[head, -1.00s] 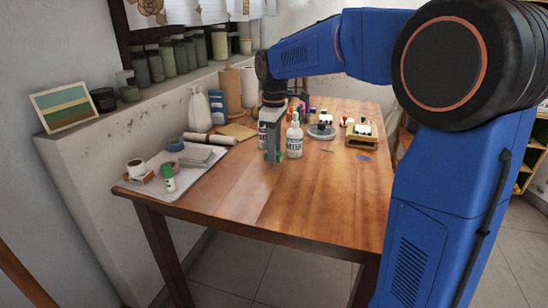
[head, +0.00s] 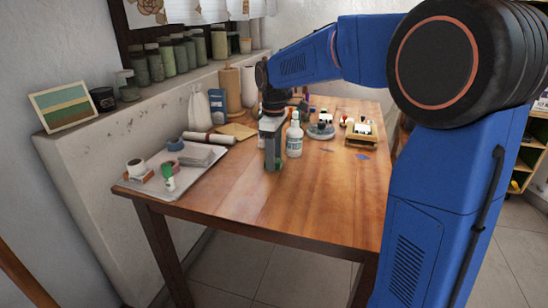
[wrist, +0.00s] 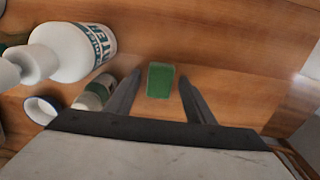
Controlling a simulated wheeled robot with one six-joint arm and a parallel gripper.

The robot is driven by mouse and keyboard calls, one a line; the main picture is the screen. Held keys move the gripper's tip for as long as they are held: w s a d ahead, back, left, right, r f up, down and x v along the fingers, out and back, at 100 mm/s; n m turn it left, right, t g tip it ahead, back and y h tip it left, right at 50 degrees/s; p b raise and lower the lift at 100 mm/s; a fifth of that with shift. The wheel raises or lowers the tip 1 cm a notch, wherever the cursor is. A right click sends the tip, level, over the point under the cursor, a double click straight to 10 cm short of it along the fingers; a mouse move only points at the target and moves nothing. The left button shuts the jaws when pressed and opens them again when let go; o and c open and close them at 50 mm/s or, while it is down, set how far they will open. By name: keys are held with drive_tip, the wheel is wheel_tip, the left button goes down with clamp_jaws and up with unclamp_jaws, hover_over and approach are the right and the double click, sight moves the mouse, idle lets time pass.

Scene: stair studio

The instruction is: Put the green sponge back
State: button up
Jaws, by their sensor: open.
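The green sponge (wrist: 160,80) lies on the wooden table (wrist: 235,75). In the wrist view it sits between the tips of my gripper (wrist: 159,76), with a gap to each finger. My gripper is open and holds nothing. In the head view my gripper (head: 273,163) points down low over the table, just left of a white bottle (head: 294,138). The sponge is mostly hidden by the fingers there. The white bottle also shows at the upper left of the wrist view (wrist: 75,52).
A tray (head: 190,174) with tape rolls, a small green-and-white bottle (head: 168,178) and a grey stack stands at the table's left. The table's front is clear.

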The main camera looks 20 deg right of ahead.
wheel_tip(320, 180, up, 12)
drive_tip(key=shift+r, duration=0.15)
idle(0.4)
drive_tip(key=shift+s, duration=0.1)
